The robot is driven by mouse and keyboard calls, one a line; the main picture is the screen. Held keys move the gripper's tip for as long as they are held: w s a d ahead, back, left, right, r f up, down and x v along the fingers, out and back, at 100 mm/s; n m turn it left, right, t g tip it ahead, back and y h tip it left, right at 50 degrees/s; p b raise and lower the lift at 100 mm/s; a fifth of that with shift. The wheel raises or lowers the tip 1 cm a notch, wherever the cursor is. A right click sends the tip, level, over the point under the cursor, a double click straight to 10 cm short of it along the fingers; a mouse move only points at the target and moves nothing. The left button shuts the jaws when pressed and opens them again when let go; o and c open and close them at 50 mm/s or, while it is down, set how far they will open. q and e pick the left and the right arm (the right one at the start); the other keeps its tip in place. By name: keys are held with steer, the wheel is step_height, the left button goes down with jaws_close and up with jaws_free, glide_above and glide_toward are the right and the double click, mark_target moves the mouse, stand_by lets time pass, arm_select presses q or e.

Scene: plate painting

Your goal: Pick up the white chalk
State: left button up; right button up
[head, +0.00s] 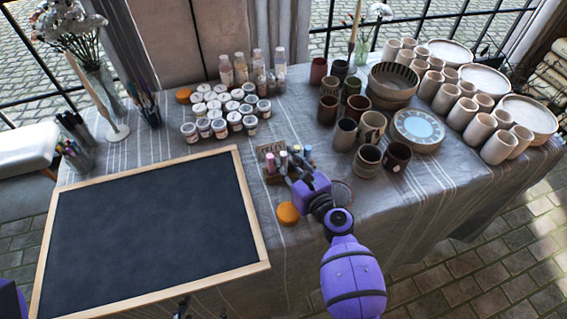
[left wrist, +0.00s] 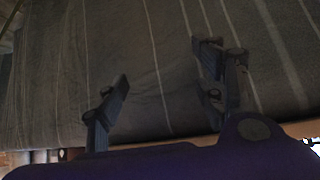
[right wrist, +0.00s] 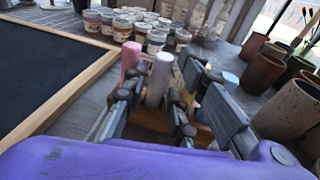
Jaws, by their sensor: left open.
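The white chalk (right wrist: 159,78) stands upright in a small wooden holder (right wrist: 150,122), between a pink chalk (right wrist: 130,57) and other coloured chalks. In the head view the holder (head: 270,178) stands right of the blackboard. My right gripper (right wrist: 156,103) is down at the holder, with one finger on each side of the white chalk. The gap is narrow, and I cannot tell whether the fingers touch the chalk. The chalk's lower part is hidden. My left gripper (left wrist: 160,90) is open and empty, in front of the striped cloth.
The framed blackboard (head: 150,230) fills the table's left front. Paint jars (head: 220,112) stand behind the holder. Brown cups (head: 368,158) and a blue-centred plate (head: 418,128) stand to its right. An orange lid (head: 288,213) lies close to my right gripper.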

jaws_close()
